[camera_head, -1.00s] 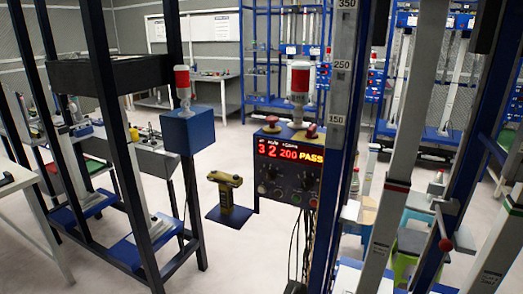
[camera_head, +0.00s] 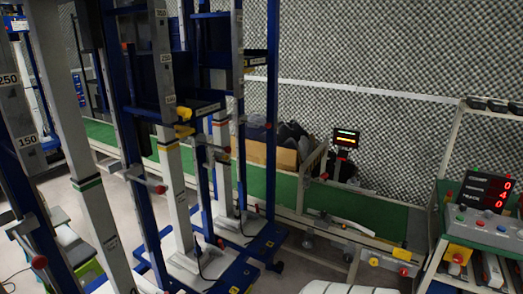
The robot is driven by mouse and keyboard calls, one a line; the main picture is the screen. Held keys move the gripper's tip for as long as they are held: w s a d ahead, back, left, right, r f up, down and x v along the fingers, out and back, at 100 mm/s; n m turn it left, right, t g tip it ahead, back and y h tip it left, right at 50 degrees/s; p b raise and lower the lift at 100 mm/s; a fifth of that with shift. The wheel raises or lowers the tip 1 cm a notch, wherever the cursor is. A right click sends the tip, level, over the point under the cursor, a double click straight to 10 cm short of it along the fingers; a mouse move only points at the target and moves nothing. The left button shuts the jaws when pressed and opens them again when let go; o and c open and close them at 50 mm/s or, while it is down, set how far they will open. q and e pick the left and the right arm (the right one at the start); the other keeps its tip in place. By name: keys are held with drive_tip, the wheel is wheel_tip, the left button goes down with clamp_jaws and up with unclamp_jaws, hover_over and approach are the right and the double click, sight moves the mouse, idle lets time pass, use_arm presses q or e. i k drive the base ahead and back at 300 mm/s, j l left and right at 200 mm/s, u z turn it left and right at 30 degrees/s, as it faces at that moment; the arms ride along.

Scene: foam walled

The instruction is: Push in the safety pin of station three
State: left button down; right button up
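Tall blue and grey test stations stand in the left half of the head view. A red-tipped pin (camera_head: 160,189) sticks out sideways from the station column (camera_head: 168,165) left of centre. Another red knob (camera_head: 39,262) shows on the column at the far left, and a small red knob (camera_head: 220,243) shows low on the station behind. I cannot read which station is number three, and cannot tell how far any pin is in. Neither of my grippers is in view.
A green-topped conveyor (camera_head: 260,183) runs along the grey foam wall (camera_head: 390,130). A cardboard box (camera_head: 270,157) sits on it. A control panel with red digits (camera_head: 487,190) stands at the right on a metal cart. Blue station bases (camera_head: 240,272) cover the floor at centre left.

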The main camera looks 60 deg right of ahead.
sight(228, 149)
drive_tip(key=z, duration=1.85)
